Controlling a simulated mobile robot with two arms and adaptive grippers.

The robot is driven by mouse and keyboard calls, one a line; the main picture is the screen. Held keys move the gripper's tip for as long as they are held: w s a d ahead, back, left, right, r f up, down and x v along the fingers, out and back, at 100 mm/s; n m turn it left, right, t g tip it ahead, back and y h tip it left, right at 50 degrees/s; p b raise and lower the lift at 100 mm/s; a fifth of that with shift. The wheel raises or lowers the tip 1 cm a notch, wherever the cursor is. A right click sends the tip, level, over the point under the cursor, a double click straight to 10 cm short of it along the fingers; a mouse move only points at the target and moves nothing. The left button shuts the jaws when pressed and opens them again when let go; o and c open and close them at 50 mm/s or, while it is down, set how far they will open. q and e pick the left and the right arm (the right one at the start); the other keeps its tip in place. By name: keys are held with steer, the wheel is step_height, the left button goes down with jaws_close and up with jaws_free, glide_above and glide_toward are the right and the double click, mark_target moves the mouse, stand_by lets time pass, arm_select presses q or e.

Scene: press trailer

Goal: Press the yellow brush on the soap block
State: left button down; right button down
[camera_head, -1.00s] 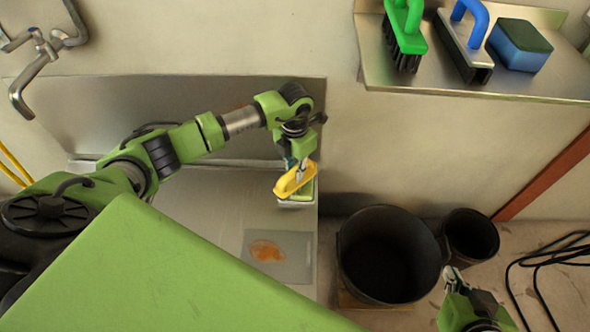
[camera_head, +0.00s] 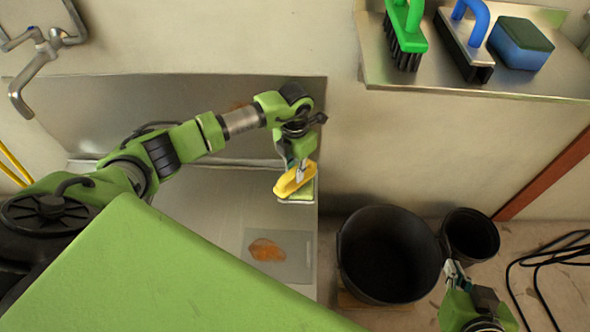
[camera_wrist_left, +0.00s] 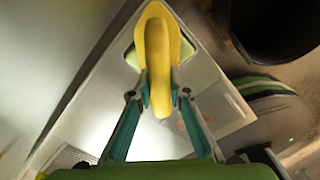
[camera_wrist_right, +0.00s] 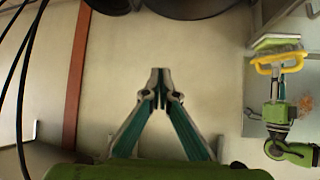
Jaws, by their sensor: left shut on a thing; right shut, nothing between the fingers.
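The yellow brush (camera_head: 296,180) is held by my left gripper (camera_head: 301,168) over the right edge of the metal counter. My left gripper's fingers (camera_wrist_left: 155,94) are shut on the brush's handle (camera_wrist_left: 157,50). The green soap block (camera_head: 304,193) is directly under the brush, mostly covered by it; its green edge (camera_wrist_left: 131,56) shows beside the brush in the left wrist view. In the right wrist view, the brush (camera_wrist_right: 280,60) and block (camera_wrist_right: 276,42) appear very close; I cannot tell whether they touch. My right gripper (camera_head: 455,271) is shut and empty, low at the right.
A grey board (camera_head: 290,268) with an orange-brown stain (camera_head: 266,250) lies on the counter (camera_head: 205,215). A large black bucket (camera_head: 388,255) and a smaller one (camera_head: 470,234) stand to the right. A wall shelf (camera_head: 440,80) holds a green brush, a blue-handled brush and a sponge.

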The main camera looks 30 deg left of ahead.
arm_select(q)
steer(key=shift+f, duration=0.25)
arm_select(e)
steer(key=shift+w+a+r+t, duration=0.2)
steer(key=shift+w+r+t, duration=0.1)
steer(key=shift+w+r, duration=0.15)
steer(key=shift+w+a+r+t, duration=0.15)
steer(key=shift+w+r+t, duration=0.2)
steer(key=shift+r, duration=0.1)
stand_by(1.2)
